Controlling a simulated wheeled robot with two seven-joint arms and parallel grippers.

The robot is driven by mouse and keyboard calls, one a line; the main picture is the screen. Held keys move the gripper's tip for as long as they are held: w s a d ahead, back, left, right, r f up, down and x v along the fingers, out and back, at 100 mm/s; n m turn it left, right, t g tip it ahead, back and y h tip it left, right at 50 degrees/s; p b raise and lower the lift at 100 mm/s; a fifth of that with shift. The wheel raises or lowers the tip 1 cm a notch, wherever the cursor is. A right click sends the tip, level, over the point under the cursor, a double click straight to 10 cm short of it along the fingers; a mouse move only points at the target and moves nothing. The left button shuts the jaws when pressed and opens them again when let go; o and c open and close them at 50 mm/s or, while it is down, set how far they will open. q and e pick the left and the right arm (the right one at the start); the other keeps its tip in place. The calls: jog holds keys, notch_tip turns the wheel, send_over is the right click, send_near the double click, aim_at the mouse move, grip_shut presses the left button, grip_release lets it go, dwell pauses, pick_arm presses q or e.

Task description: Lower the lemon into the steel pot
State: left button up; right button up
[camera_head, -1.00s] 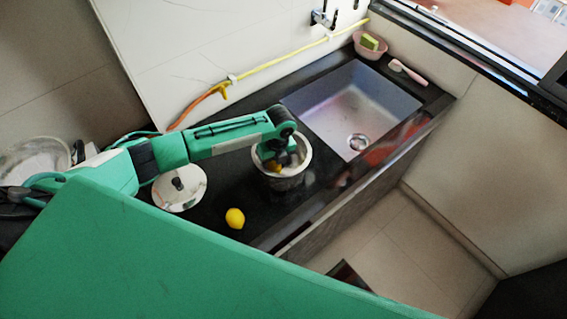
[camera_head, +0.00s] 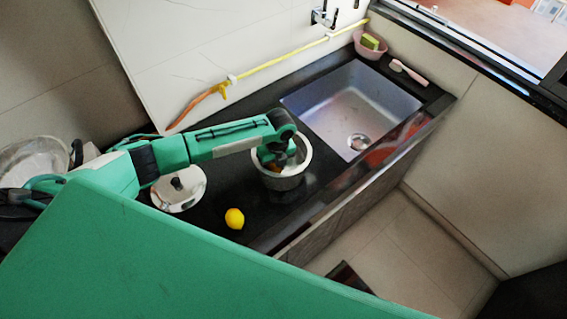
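The steel pot (camera_head: 281,181) stands on the dark counter, left of the sink. My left arm reaches over it from the left, and my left gripper (camera_head: 277,163) points down inside its mouth. My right gripper is not in view.
A white round lid (camera_head: 178,190) with a dark knob lies left of the pot. The sink (camera_head: 352,105) is at the right, with a pink bowl (camera_head: 368,48) holding a sponge behind it. The counter's front edge runs close to the pot.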

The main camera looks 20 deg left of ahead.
pick_arm(q)
jog(key=shift+f, duration=0.15)
jog(key=o, duration=1.1)
jog(key=r+b, duration=0.1)
jog(key=r, duration=0.3)
jog(key=w+r+b, duration=0.1)
jog(key=r, duration=0.4)
jog(key=d+r+b, duration=0.1)
jog(key=r, duration=0.3)
jog(key=shift+w+r, duration=0.15)
jog(key=shift+r, duration=0.25)
jog(key=shift+d+f, duration=0.1)
jog(key=shift+d, duration=0.05)
